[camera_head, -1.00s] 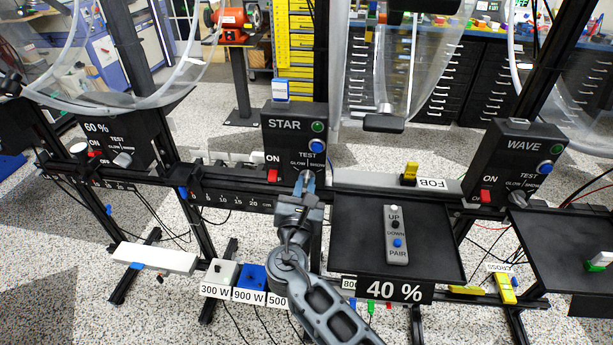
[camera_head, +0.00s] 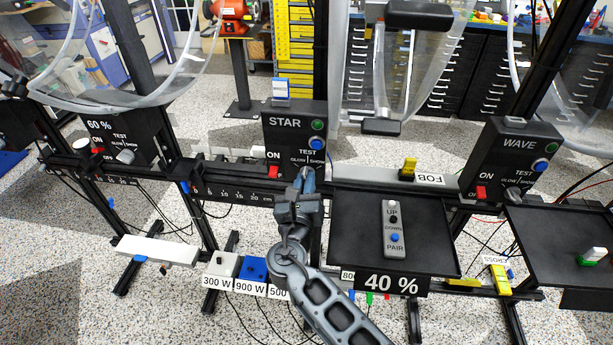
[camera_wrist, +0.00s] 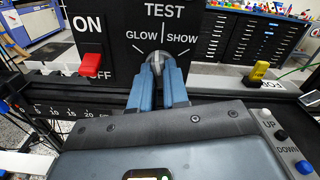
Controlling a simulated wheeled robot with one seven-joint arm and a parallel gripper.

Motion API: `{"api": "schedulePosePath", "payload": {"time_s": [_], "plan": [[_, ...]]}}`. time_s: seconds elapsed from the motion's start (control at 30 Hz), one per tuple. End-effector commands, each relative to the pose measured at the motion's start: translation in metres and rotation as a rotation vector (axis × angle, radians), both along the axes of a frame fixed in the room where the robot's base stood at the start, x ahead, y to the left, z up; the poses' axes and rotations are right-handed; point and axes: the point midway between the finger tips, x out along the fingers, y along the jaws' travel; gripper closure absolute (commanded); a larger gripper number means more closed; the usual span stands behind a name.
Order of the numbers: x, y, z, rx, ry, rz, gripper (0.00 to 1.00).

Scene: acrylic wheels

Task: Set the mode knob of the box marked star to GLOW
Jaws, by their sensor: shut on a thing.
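The black box marked STAR (camera_head: 283,122) stands on the rail near the middle of the head view. It has a green button, a blue button, a red ON/OFF switch (camera_wrist: 91,64) and a mode knob marked GLOW, TEST and SHOW. My gripper (camera_head: 307,178) is at the box's lower front. In the wrist view its blue fingertips (camera_wrist: 158,82) are shut on the grey mode knob (camera_wrist: 157,58). GLOW is printed on the knob's left, TEST above, SHOW on the right. The fingers hide most of the knob, so I cannot tell its exact setting.
A black tray (camera_head: 360,245) with a grey UP/DOWN/PAIR remote (camera_head: 394,229) lies right of my gripper. A yellow-tabbed FOB holder (camera_head: 408,168) is behind it. The WAVE box (camera_head: 512,158) stands at right, a 60 % box (camera_head: 115,140) at left. Clear plastic tubes hang above.

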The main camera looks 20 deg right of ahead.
Motion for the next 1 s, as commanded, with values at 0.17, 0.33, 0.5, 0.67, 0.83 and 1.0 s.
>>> {"api": "schedulePosePath", "payload": {"time_s": [0.17, 0.33, 0.5, 0.67, 0.83, 1.0], "plan": [[-0.001, -0.0003, -0.0023, -0.177, 0.106, 0.0, 1.0], [-0.001, -0.0002, -0.0023, -0.256, 0.151, 0.0, 1.0], [-0.001, -0.0002, -0.0023, -0.257, 0.152, 0.0, 1.0], [-0.001, -0.0003, -0.0023, -0.281, 0.166, 0.0, 1.0], [-0.001, -0.0003, -0.0023, -0.438, 0.258, 0.0, 1.0], [-0.001, -0.0003, -0.0023, -0.574, 0.336, 0.001, 1.0]]}}
